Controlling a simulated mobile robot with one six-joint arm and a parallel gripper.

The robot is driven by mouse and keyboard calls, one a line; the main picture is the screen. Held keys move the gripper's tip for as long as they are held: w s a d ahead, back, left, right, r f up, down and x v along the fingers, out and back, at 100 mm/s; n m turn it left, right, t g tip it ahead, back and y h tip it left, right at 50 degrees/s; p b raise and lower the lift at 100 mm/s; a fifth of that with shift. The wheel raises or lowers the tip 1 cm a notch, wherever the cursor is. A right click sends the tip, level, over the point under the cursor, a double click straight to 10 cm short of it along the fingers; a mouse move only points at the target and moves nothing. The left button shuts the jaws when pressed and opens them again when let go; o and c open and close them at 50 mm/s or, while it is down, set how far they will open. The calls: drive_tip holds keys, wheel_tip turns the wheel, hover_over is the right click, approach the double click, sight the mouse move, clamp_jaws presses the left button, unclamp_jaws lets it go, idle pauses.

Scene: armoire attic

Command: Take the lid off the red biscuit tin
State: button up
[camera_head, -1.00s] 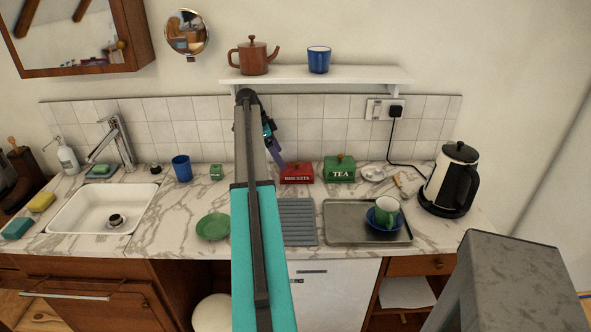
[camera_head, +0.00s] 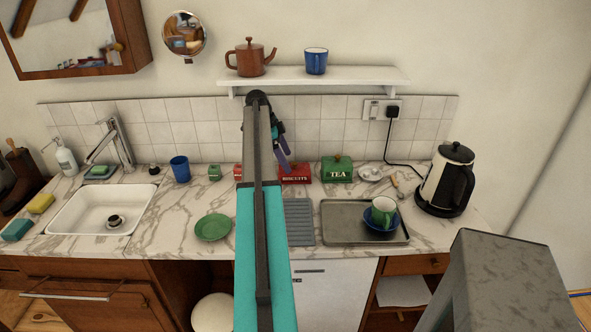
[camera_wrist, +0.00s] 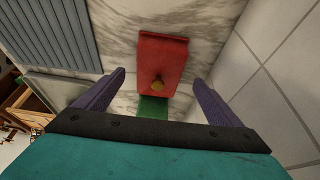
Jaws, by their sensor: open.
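The red biscuit tin (camera_head: 298,179), lettered BISCUITS, stands on the marble counter near the tiled wall. Its top is partly hidden by my gripper in the head view. The lid appears to be on the tin. My gripper (camera_wrist: 158,80) is open and empty, a purple finger on each side of the knob in the picture, apart from the tin. In the head view my gripper (camera_head: 285,157) is above the tin.
The green TEA tin (camera_head: 337,171) stands close on the right. A small red object (camera_head: 238,173) shows left of the tin, partly behind my arm. A grey ribbed mat (camera_head: 300,222) lies in front.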

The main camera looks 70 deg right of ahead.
sight(292, 168)
drive_tip(key=shift+f, duration=0.1)
drive_tip(key=shift+p+x, duration=1.1)
drive_tip(key=shift+x, duration=1.45)
drive_tip(key=shift+a, duration=0.1)
drive_tip(key=shift+c, duration=0.4)
drive_tip(key=c, duration=1.1)
